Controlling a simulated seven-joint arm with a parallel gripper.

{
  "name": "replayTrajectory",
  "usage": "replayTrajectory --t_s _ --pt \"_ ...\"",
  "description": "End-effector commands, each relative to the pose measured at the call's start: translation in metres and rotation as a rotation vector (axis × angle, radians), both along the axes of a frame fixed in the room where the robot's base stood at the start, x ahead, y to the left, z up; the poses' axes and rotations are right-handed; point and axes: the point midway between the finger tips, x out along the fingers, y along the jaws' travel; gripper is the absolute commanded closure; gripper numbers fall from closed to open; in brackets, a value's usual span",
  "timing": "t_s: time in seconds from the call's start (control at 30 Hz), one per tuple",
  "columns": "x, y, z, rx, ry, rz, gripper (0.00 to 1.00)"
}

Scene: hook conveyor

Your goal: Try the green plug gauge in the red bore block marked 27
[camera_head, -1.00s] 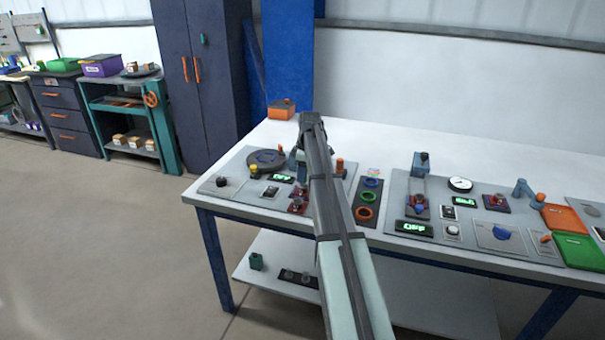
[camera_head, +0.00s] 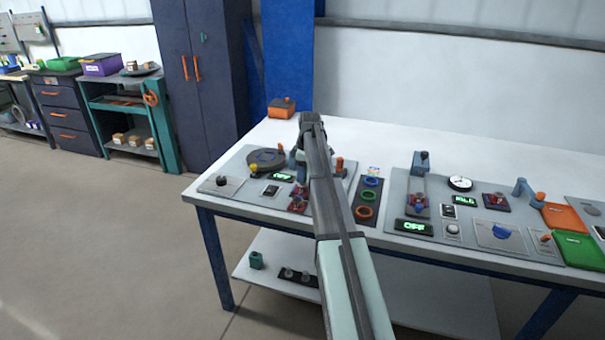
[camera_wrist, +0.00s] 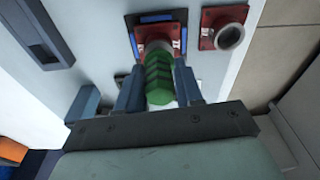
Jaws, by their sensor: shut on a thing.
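In the wrist view, my gripper (camera_wrist: 158,88) is shut on the ribbed green handle of the plug gauge (camera_wrist: 160,78). The gauge's pale end points at a red bore block (camera_wrist: 178,20) set in a dark blue frame. The end overlaps the block's bore in this view; whether it is inside or just above I cannot tell. A second red bore block (camera_wrist: 225,27) with an open round bore stands to the right. The marks on the blocks are too small to read. In the head view my arm hides the gauge and most of the red blocks (camera_head: 297,203).
A dark turntable (camera_head: 266,158) stands on the left panel. A dark strip with blue, green and orange rings (camera_head: 366,211) lies right of my arm. The right panel holds a dial (camera_head: 460,183) and several fixtures. An orange box (camera_head: 281,108) stands at the back.

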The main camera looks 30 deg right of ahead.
Motion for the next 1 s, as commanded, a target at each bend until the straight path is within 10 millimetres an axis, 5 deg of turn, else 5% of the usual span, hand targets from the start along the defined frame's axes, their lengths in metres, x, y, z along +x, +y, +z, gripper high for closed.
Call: replayTrajectory --t_s 1.0 --pt "0.000 0.000 0.021 0.000 0.000 0.000 0.96"
